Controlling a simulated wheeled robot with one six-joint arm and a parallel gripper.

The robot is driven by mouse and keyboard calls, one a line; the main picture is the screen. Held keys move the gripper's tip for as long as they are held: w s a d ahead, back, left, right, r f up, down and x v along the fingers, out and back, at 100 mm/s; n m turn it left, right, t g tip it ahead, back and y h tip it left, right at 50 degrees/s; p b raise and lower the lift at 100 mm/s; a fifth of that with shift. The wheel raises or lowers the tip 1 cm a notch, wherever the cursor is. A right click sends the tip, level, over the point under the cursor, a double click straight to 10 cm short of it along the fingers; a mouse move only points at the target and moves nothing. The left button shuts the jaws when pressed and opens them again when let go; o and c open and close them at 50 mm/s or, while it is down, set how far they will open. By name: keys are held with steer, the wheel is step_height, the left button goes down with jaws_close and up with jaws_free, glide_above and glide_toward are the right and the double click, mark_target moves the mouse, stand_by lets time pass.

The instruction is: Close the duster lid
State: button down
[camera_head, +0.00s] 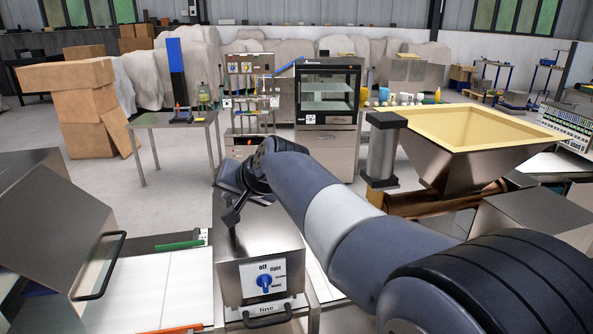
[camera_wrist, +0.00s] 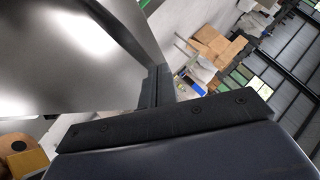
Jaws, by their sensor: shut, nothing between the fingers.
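The duster (camera_head: 240,270) is a grey metal box in the lower middle of the head view. My gripper (camera_head: 232,218) is shut and empty at the top's left rear, and my arm hides part of that area. In the wrist view, my dark fingers (camera_wrist: 160,88) are close to a shiny metal surface (camera_wrist: 70,50), probably the duster's; contact is unclear.
A metal hood with a black handle (camera_head: 105,262) stands tilted at left. A white work surface (camera_head: 150,290) lies between it and the duster. At right is a large hopper with a cream rim (camera_head: 470,130). A side table (camera_head: 175,119) and a glass-fronted oven (camera_head: 328,95) stand behind.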

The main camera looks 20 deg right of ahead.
steer(key=s+d+r+p, duration=0.1)
steer(key=s+r, duration=0.6)
steer(key=r, duration=0.3)
steer(key=shift+d+r, duration=0.25)
steer(key=shift+r, duration=0.1)
steer(key=shift+s, duration=0.1)
steer(key=w+f, duration=0.2)
steer(key=f, duration=0.1)
steer(key=w+a+f+b, duration=0.1)
steer(key=w+f, duration=0.1)
steer(key=f, duration=0.2)
steer(key=w+f, duration=0.3)
steer(key=f, duration=0.1)
steer(key=shift+a+b, duration=0.25)
steer(key=shift+b, duration=0.05)
steer(key=shift+w+d+r+p, duration=0.1)
steer(key=shift+d+r+p, duration=0.1)
steer(key=shift+r+p, duration=0.3)
steer(key=shift+d+r, duration=0.2)
steer(key=shift+d, duration=0.1)
